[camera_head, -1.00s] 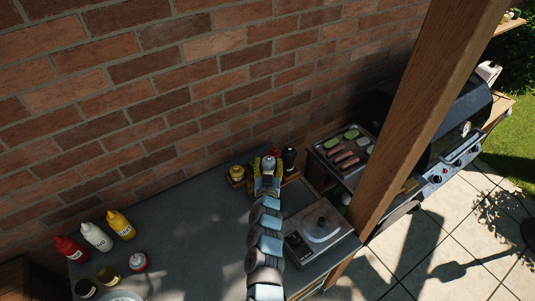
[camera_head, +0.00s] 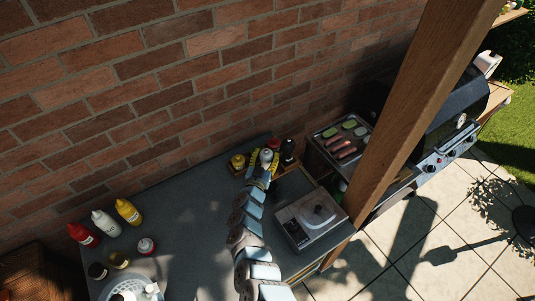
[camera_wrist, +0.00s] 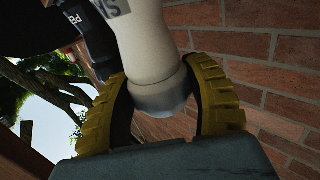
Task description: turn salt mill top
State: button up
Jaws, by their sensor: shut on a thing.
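The salt mill (camera_wrist: 152,45) is white with a grey top (camera_wrist: 160,94) and dark lettering on its body. In the head view the salt mill (camera_head: 266,156) stands at the back of the grey table, by the brick wall. My gripper (camera_head: 263,163) is at its top, with one yellow finger on each side. In the wrist view my gripper (camera_wrist: 163,105) is shut on the grey top, and the picture is upside down. The mill's lower part is out of the wrist view.
A black pepper mill (camera_head: 288,146) stands close on the right, and a yellow-topped jar (camera_head: 238,161) on the left. A scale (camera_head: 308,220) is at the table's right end. Sauce bottles (camera_head: 104,223) stand at the left. A wooden post (camera_head: 420,110) rises at the right.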

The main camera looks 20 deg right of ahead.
jog(key=shift+a+m+g+h+b, duration=0.1)
jog(key=shift+m+g+h+b, duration=0.4)
jog(key=shift+m+h+b, duration=0.1)
jog(key=shift+h, duration=0.3)
jog(key=m+g+b, duration=0.1)
jog(key=b, duration=0.1)
jog(key=g+h+b, duration=0.1)
jog(key=b, duration=0.1)
jog(key=shift+f+m+h, duration=0.2)
jog(key=shift+m+h, duration=0.1)
jog(key=shift+m, duration=0.1)
jog(key=m+g+h+b, duration=0.2)
jog(key=m+g+b, duration=0.1)
jog(key=b, duration=0.5)
jog(key=shift+g, duration=0.7)
jog(key=m+g+b, duration=0.1)
jog(key=b, duration=0.2)
jog(key=shift+s+g+h, duration=0.1)
jog(key=shift+g+h, duration=0.2)
jog(key=shift+h, duration=0.1)
jog(key=g+b, duration=0.1)
jog(key=b, duration=0.2)
jog(key=m+g+b, duration=0.1)
jog(key=b, duration=0.2)
jog(key=shift+d+m+h, duration=0.2)
jog(key=shift+m+h, duration=0.1)
jog(key=shift+h, duration=0.1)
